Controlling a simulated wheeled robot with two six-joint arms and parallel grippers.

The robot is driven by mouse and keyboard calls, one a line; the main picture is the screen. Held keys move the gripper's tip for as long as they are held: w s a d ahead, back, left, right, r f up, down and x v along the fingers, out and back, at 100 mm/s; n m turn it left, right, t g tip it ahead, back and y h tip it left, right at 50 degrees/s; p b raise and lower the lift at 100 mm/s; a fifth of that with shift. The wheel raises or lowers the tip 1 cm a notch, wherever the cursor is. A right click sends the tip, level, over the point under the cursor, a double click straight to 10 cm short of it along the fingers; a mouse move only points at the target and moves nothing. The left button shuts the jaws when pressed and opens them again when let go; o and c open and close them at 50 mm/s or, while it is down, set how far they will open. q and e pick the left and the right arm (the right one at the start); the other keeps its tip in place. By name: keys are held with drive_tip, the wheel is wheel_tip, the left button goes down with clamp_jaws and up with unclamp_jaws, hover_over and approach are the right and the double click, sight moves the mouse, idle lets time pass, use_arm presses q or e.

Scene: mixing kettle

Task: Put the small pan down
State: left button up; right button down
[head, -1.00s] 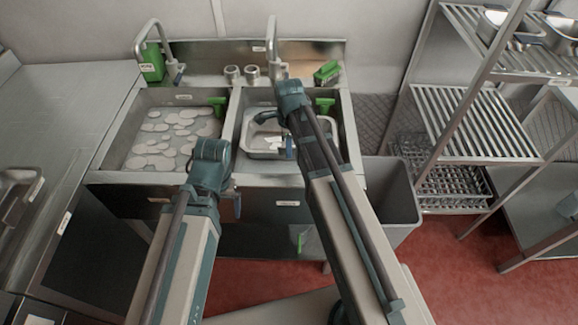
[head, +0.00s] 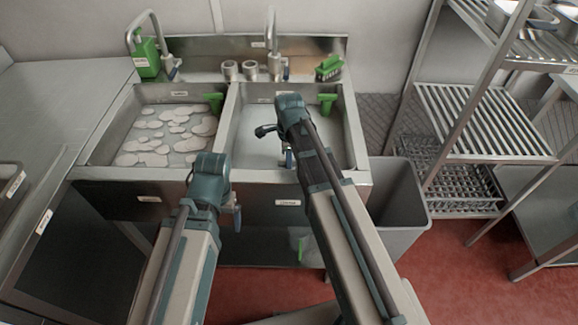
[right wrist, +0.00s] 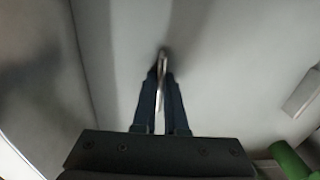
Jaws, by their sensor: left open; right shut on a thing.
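My right arm reaches over the right sink basin (head: 250,152), and its gripper (head: 288,157) is low in the basin, mostly hidden behind the arm. In the right wrist view the fingers (right wrist: 163,88) are closed on a thin shiny edge (right wrist: 162,68), seen end-on, with pale grey floor behind it. I take this for the small pan. Its body is not clearly seen in either view. A dark curved piece (head: 265,131) shows left of my right arm. My left gripper (head: 236,210) is open and empty in front of the sink.
The left basin (head: 100,143) holds several pale flat pieces (head: 165,143). Green scrapers (head: 214,101) and (head: 327,103) sit at the basins' back. Taps (head: 271,40), cups (head: 230,70) and a green brush (head: 328,68) line the back ledge. A grey bin (head: 395,190) and rack (head: 485,120) stand right.

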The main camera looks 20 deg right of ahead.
drive_tip(key=shift+r, duration=0.1)
drive_tip(key=c, duration=1.4)
unclamp_jaws()
drive_tip(key=shift+f, duration=0.2)
drive_tip(key=o, duration=0.4)
drive_tip(key=shift+o, duration=0.2)
drive_tip(key=shift+r, duration=0.2)
